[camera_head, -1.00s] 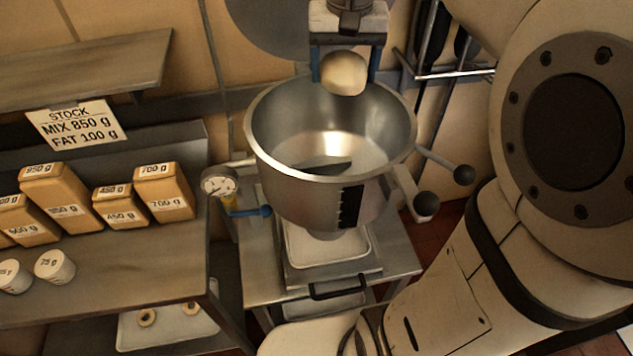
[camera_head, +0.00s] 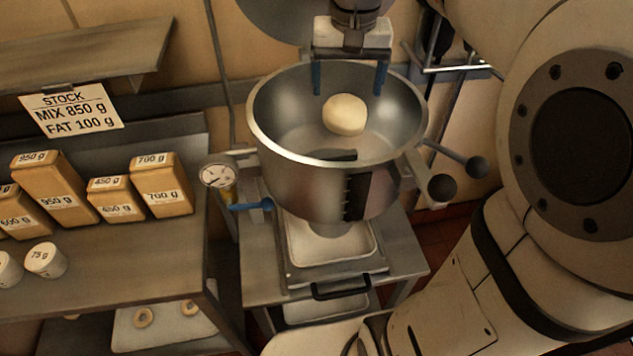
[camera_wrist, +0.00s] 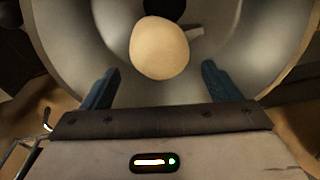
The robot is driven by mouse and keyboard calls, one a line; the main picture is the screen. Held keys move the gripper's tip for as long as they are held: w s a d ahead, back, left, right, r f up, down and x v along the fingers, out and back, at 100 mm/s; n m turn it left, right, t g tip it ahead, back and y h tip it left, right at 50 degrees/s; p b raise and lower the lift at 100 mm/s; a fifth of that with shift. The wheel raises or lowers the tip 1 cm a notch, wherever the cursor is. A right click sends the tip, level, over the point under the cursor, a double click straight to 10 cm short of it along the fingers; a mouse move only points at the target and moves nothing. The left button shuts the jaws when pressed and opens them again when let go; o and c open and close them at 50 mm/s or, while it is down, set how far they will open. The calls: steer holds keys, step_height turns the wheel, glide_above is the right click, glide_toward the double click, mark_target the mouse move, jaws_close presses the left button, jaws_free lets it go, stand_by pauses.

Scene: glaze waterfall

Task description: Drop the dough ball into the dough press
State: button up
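The dough ball (camera_head: 345,115) is pale and round. It shows below my gripper (camera_head: 349,88), within the outline of the metal bowl of the dough press (camera_head: 290,150), apart from the fingers. My gripper is open, its two blue fingers wide apart over the bowl. In the wrist view the ball (camera_wrist: 159,48) appears beyond and between the open fingertips (camera_wrist: 160,80), touching neither, with the bowl's inner wall (camera_wrist: 240,70) around it. Whether the ball is in mid-air or resting in the bowl is hard to tell.
A gauge (camera_head: 216,176) and a blue lever (camera_head: 250,205) sit left of the bowl. Black-knobbed handles (camera_head: 442,187) stick out at its right. A shelf at left holds several labelled packets (camera_head: 56,190) and small tubs (camera_head: 46,260). A white tray (camera_head: 330,245) lies below the bowl.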

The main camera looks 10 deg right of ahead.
steer(key=o, duration=0.3)
steer(key=r, duration=0.5)
steer(key=s+r, duration=0.1)
steer(key=r, duration=0.1)
steer(key=shift+a+r+b, duration=0.1)
steer(key=shift+r+b, duration=0.2)
steer(key=shift+r, duration=0.1)
steer(key=shift+f, duration=0.1)
